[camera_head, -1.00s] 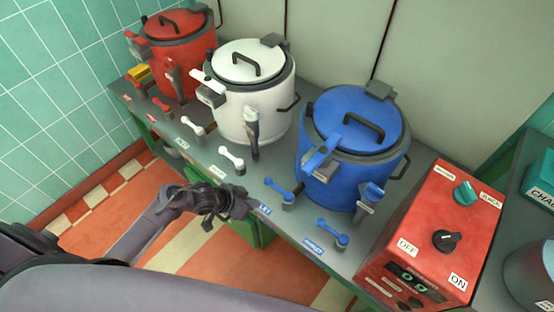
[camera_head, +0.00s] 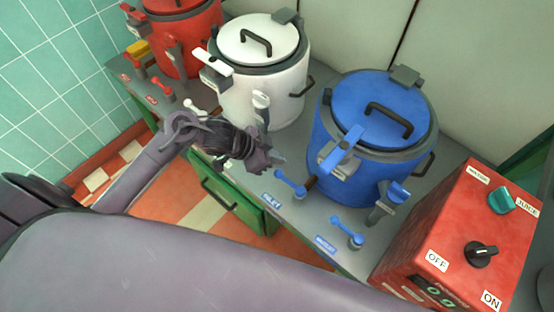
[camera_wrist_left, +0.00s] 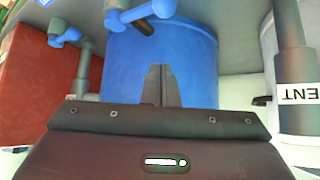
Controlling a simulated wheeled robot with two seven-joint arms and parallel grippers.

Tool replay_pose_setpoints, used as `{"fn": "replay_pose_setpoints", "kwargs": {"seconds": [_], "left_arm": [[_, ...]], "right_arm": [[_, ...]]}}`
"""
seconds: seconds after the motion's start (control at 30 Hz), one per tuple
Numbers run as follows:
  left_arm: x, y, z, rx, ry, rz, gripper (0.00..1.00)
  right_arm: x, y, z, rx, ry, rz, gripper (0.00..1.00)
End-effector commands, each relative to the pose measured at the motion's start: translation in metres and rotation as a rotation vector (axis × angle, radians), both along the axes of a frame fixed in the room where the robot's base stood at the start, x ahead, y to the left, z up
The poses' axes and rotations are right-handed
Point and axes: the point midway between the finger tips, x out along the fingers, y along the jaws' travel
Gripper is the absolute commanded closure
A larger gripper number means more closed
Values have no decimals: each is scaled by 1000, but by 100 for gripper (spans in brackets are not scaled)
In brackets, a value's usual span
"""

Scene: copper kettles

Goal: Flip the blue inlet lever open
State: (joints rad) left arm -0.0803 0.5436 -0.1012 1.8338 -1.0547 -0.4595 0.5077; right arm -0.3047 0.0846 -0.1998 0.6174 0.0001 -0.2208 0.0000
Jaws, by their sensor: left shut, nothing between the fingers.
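The blue inlet lever (camera_head: 290,184) is a small dumbbell-shaped handle on the counter, just behind the blue INLET label (camera_head: 272,200) and left of the blue kettle (camera_head: 330,128). My left gripper (camera_head: 279,159) is shut and empty. In the head view it appears just above and left of the inlet lever, and I see no clear contact. In the left wrist view the closed fingertips (camera_wrist_left: 160,72) point at the blue kettle (camera_wrist_left: 200,60). A blue lever (camera_wrist_left: 143,13) shows at that view's top edge; I cannot tell which one. My right gripper is not in view.
A blue outlet lever (camera_head: 347,232) stands to the right on the counter. The white kettle (camera_head: 262,90) is behind my left gripper, and the red kettle (camera_head: 185,40) is farther left. A red control box (camera_head: 450,230) stands at the right.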

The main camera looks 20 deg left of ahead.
Motion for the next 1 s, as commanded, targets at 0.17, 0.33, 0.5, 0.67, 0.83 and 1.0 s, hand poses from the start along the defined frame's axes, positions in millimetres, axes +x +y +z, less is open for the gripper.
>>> {"fn": "replay_pose_setpoints", "kwargs": {"seconds": [0.17, 0.33, 0.5, 0.67, 0.83, 1.0], "left_arm": [[14, -21, -28, -5, 3, -1, 100], [29, -41, -55, -3, 3, 0, 100], [23, -32, -65, 4, 4, 1, 100], [13, -19, -69, 3, 3, 1, 100], [10, -15, -70, 1, 0, -1, 100], [10, -15, -70, 1, 0, -1, 100]], "right_arm": [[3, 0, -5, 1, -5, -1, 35], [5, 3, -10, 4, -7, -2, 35], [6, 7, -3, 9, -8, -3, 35], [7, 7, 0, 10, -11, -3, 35], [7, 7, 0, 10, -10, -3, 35], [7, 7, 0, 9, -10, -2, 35]]}}
